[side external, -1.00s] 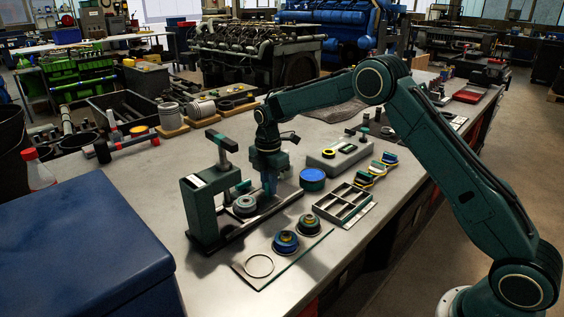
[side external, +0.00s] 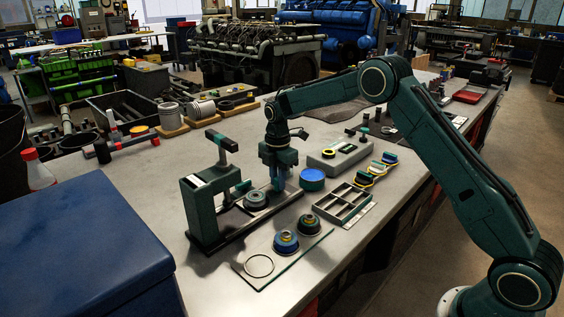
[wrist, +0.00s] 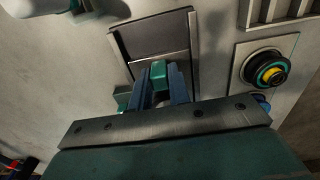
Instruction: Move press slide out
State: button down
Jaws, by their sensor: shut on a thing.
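The green press (side external: 203,208) stands on the bench, with a T-handle on top. Its slide (side external: 257,199) carries a grey round part and sits on the dark base rails, clear to the right of the press frame. My gripper (side external: 276,187) points down at the slide's outer end. In the wrist view my gripper (wrist: 160,85) is shut on a teal block (wrist: 168,72), which looks like the slide's handle. The side view hides the grip itself behind the fingers.
A blue-topped round tin (side external: 312,179) and a divided tray (side external: 347,204) stand to the right. A grey box (side external: 340,157) is behind.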

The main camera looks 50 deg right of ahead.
jog(key=shift+d, duration=0.15)
jog(key=shift+d+r, duration=0.1)
jog(key=shift+d, duration=1.5)
jog(key=c, duration=1.8)
grip_release()
jog(key=shift+d, duration=0.15)
jog(key=o, duration=0.4)
jog(key=shift+o, duration=0.2)
jog(key=shift+r, duration=2.65)
jog(key=shift+r, duration=0.1)
